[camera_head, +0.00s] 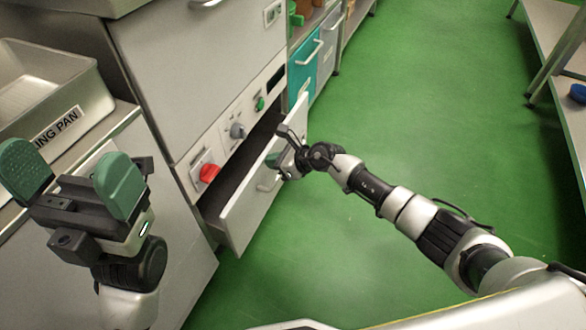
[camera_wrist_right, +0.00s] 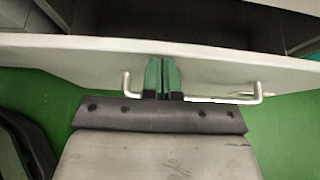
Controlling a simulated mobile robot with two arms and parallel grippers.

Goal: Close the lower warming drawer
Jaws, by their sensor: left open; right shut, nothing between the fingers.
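In the head view my right gripper (camera_head: 284,155) is beside the front. My left gripper (camera_head: 75,182) is open and empty at the left, away from the drawer.
A metal pan (camera_head: 45,85) with a label stands on the counter at the left. A teal cabinet front (camera_head: 303,68) is beyond the drawer. The green floor (camera_head: 420,110) is clear to the right, up to a bench (camera_head: 560,50).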

